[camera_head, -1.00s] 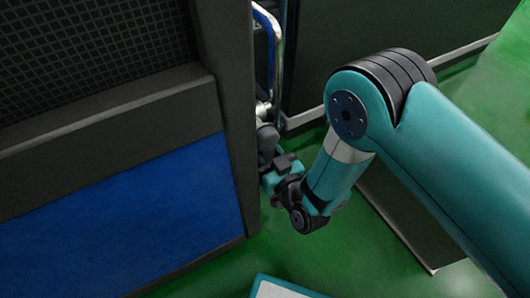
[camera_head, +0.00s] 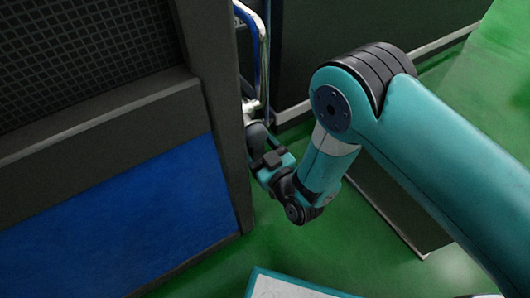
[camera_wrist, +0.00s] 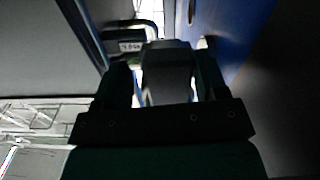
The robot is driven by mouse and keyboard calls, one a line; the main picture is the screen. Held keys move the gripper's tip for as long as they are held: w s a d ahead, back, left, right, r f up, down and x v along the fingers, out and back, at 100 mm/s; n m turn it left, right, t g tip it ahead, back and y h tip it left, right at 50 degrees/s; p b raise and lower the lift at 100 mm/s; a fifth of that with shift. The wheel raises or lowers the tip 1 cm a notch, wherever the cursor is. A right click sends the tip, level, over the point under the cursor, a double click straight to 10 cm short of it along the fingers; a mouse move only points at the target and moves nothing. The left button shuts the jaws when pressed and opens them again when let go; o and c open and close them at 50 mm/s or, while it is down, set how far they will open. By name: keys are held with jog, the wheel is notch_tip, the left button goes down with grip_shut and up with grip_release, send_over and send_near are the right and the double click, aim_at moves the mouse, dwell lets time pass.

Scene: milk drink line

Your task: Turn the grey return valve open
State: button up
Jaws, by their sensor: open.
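The grey valve (camera_head: 256,136) sits low on the metal pipe, just past the right edge of the dark cabinet, partly hidden by my gripper. My gripper (camera_head: 264,158) reaches to it from below and right in the head view. In the wrist view a dark grey block (camera_wrist: 168,72), apparently the valve's handle, stands between my two open fingers (camera_wrist: 162,75). I cannot tell whether the fingers touch it. The wrist view is dark, and the valve's turn position is unclear.
The dark cabinet with a blue panel (camera_head: 120,218) stands close left of my gripper. A shiny bent pipe (camera_head: 263,55) rises behind the valve. A dark unit (camera_head: 350,45) stands behind. Green floor (camera_head: 340,240) is open in front.

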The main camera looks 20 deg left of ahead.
jog(key=p+v, duration=1.7)
jog(key=p, duration=0.6)
jog(key=shift+s, duration=0.2)
jog(key=shift+d, duration=0.1)
